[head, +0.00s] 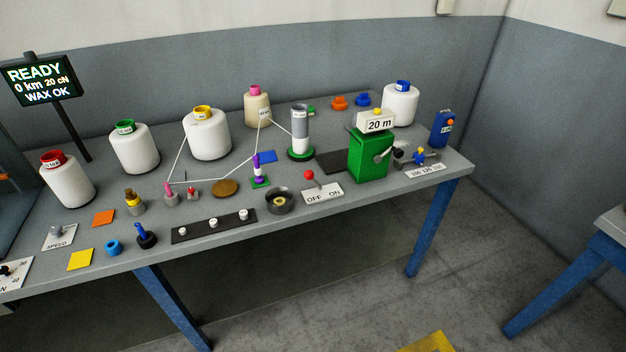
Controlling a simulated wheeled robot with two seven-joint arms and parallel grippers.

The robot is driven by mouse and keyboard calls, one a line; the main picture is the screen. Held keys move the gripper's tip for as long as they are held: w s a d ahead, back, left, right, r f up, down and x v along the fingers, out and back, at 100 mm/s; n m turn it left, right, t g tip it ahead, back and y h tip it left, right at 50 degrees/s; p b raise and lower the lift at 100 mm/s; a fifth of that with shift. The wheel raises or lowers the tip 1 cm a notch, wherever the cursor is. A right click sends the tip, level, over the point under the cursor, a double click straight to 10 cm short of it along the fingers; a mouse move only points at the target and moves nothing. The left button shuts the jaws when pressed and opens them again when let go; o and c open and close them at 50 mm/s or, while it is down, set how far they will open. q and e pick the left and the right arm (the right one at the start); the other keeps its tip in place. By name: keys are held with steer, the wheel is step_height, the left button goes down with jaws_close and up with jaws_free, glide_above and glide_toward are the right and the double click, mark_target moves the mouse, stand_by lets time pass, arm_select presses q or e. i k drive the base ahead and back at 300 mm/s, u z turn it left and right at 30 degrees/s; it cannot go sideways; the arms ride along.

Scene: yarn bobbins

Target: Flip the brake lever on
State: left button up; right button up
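A lever with a red ball knob (309,174) stands on a white plate (322,195) marked OFF and ON, near the front edge of the grey table. The lever tilts left, toward the OFF side. Its base is small in the picture. No other lever plate in view is marked OFF and ON. Neither of my grippers shows in the head view.
A dark cup (279,206) stands left of the lever plate, and a green box (369,160) stands to its right. Behind are a grey cylinder on a green base (300,130) and a dark mat (340,161). White thread runs between posts and bobbins on the left.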

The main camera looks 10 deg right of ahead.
mark_target(308, 175)
steer(key=k, duration=1.35)
steer(key=u, duration=0.4)
steer(key=i, duration=0.5)
steer(key=u, duration=0.65)
steer(key=i, duration=1.3)
steer(key=z, duration=0.6)
